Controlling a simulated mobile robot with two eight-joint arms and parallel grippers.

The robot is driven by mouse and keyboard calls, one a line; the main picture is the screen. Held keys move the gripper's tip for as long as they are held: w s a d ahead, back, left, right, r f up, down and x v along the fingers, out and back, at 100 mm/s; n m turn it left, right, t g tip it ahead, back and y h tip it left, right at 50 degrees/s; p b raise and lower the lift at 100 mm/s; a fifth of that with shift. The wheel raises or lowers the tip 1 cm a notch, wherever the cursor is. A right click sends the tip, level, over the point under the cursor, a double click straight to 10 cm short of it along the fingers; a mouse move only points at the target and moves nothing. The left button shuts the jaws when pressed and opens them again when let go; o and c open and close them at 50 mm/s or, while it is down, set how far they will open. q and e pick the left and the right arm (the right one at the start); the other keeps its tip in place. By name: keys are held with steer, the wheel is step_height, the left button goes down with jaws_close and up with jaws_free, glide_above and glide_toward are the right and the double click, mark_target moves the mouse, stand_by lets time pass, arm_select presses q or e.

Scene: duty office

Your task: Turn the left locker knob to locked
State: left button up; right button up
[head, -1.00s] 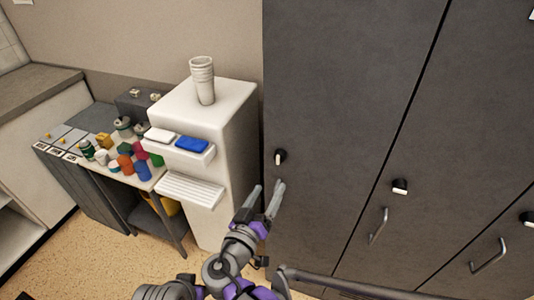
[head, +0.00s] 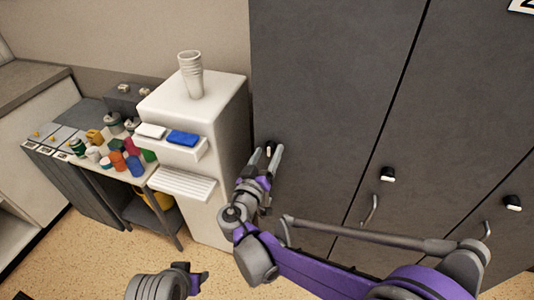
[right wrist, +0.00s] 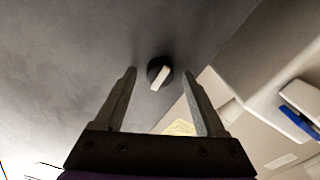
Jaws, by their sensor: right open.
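The left locker knob (head: 269,151) is a small dark round knob with a white pointer bar, on the dark grey left locker door (head: 310,90). My right gripper (head: 265,152) is open, with its fingertips at the knob, partly hiding it in the head view. In the right wrist view the knob (right wrist: 159,73) lies between the two open fingers (right wrist: 158,78), with a gap visible on each side. There its white bar slants from upper right to lower left. Whether the fingers touch the knob cannot be told.
Left of the locker stands a white cabinet (head: 225,125) with stacked cups (head: 191,75) on top. It has a tray with a white and a blue block (head: 182,138). A table with several coloured containers is farther left. Other locker knobs (head: 387,174) and handles are at right.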

jaws_close()
stand_by(0.3)
steer(key=n, duration=0.4)
steer(key=shift+n, duration=0.3)
steer(key=n+b, duration=0.1)
steer(key=n, duration=0.3)
steer(key=shift+n, duration=0.3)
steer(key=n, duration=0.4)
steer(key=shift+f+b, duration=0.1)
steer(key=shift+b, duration=0.2)
steer(key=shift+n+b, duration=0.3)
steer(key=shift+n, duration=2)
